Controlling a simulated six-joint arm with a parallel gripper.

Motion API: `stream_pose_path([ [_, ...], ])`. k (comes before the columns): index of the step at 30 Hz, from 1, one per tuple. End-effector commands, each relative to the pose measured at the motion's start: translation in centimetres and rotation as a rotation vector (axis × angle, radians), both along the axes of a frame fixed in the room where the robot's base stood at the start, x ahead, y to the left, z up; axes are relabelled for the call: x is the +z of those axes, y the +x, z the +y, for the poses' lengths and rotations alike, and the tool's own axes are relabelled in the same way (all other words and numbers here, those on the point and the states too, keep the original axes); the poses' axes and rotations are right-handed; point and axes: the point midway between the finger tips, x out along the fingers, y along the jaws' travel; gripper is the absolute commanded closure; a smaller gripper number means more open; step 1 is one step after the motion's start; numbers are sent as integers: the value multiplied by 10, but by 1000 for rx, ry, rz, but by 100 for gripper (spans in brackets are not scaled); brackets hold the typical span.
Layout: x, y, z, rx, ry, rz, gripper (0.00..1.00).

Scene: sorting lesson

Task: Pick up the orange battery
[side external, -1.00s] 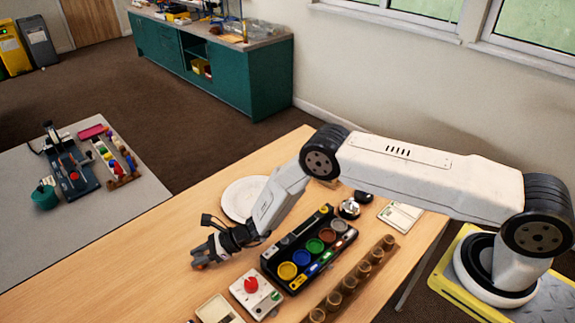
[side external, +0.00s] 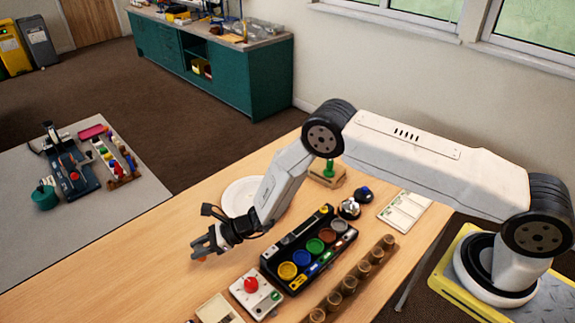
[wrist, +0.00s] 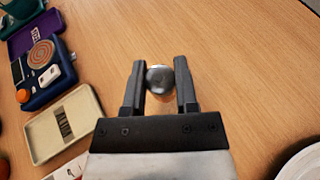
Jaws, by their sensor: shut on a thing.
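The orange battery (wrist: 165,97) shows in the wrist view between the two dark fingers, with a rounded silver-grey end facing the camera. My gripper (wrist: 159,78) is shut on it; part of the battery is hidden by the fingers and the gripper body. In the side view my gripper (side external: 202,248) is over the left part of the wooden table, and a small bit of the orange battery (side external: 201,259) shows at the fingertips. I cannot tell how far it is above the table.
A black tray (side external: 266,262) with several coloured cups and a box with a red knob (side external: 250,285) stand right of the gripper. A white plate (side external: 232,195) lies behind it. A wooden rack (side external: 331,300) and a bell (side external: 349,208) are farther right. The table's left part is clear.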

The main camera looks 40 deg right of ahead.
Motion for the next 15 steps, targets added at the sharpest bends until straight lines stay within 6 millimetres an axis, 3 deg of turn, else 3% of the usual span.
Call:
stream_pose_path([
  [15,54,-47,-20,-2,0,0,100],
])
